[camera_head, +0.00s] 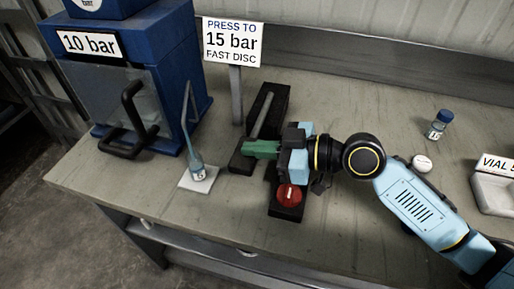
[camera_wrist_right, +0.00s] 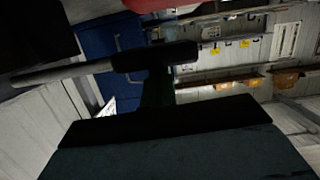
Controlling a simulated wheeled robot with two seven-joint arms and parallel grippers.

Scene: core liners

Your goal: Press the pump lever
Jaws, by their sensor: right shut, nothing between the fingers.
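The pump (camera_head: 246,163) is a dark base on the bench with a grey lever rod (camera_head: 262,115) slanting along it. My right gripper (camera_head: 250,149) has its green fingers shut and empty, at the near end of the rod, over the dark base. I cannot tell whether they touch the lever. A grey rod with a dark thicker part (camera_wrist_right: 155,57) shows in the right wrist view, probably the lever. A red round knob (camera_head: 289,195) sits on a black block below my right wrist. My left gripper is not in view.
A blue press (camera_head: 185,60) with a "10 bar" label stands at the left. A sign (camera_head: 233,42) reads press to 15 bar, fast disc. A slim bottle (camera_head: 196,165) stands on a white pad. A blue-capped vial (camera_head: 436,126), a white round item (camera_head: 422,163) and a tray (camera_head: 492,195) lie right.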

